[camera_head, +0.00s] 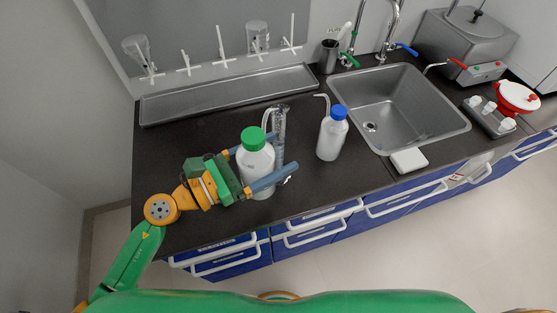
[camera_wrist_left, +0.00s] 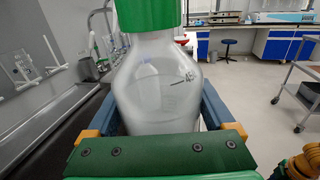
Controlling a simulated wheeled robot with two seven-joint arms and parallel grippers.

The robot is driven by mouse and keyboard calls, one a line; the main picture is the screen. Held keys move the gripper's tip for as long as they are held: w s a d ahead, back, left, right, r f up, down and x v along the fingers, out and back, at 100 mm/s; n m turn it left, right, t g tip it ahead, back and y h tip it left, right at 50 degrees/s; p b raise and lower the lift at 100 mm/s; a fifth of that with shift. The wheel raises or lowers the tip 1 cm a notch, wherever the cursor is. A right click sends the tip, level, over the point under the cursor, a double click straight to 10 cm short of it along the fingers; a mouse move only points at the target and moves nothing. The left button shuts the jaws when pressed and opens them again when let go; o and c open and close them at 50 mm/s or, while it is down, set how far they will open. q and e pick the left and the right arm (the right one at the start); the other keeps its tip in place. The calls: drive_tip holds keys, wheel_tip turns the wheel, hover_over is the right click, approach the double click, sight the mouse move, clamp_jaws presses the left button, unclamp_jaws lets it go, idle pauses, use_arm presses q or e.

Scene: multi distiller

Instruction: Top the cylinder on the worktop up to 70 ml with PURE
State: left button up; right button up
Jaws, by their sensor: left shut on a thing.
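A translucent wash bottle with a green cap (camera_head: 257,165) stands upright between the blue fingers of my left gripper (camera_head: 282,152), which is shut on it. It fills the left wrist view (camera_wrist_left: 158,85), with its green cap (camera_wrist_left: 148,14) at the top; its label is not readable. Whether its base touches the worktop is unclear. A clear graduated cylinder (camera_head: 280,125) stands just behind it, partly hidden by the bottle and a finger; its level cannot be read. A second wash bottle with a blue cap (camera_head: 331,138) stands to the right. My right gripper is not in view.
The dark worktop (camera_head: 185,135) is clear at the left. A metal sink (camera_head: 425,105) with taps lies to the right, with a white block (camera_head: 409,160) at its front edge. A long metal trough (camera_head: 225,93) runs below the peg rack at the back. A metal distiller (camera_head: 463,45) stands far right.

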use_arm(q)
drive_tip(key=c, duration=0.9)
drive_tip(key=shift+o, duration=0.2)
drive_tip(key=shift+r, duration=0.2)
idle(1.7)
drive_tip(key=o, duration=0.8)
drive_tip(key=shift+c, duration=1)
